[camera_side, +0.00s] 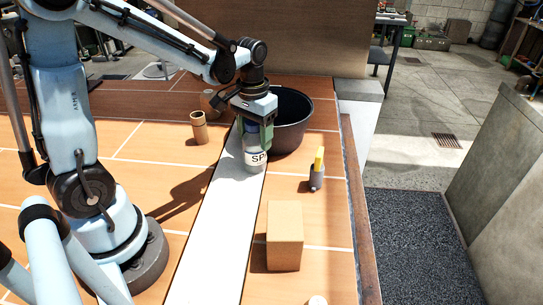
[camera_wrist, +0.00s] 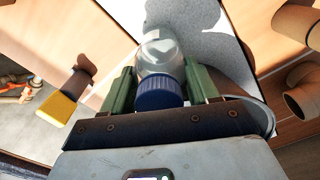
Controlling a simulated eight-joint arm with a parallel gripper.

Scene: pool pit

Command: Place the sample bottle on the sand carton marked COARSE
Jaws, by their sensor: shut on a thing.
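The sample bottle (camera_side: 255,160) is clear, with a white label on which the letters "SP" show in the side view. In the wrist view the bottle (camera_wrist: 161,58) has a blue cap facing the camera. My gripper (camera_side: 254,136) is shut on it, a green finger on each side; the gripper also shows in the wrist view (camera_wrist: 160,88). The bottle is upright over the white strip; I cannot tell whether its base touches. A plain brown carton (camera_side: 285,235) stands nearer the camera, right of the strip. No marking on it is readable, so I cannot tell if it is COARSE.
A dark round pot (camera_side: 292,122) stands close behind and right of the bottle. A grey holder with a yellow top (camera_side: 317,170) stands between pot and carton. A cardboard tube (camera_side: 199,128) stands left of the gripper. The white strip (camera_side: 215,235) is clear toward the camera.

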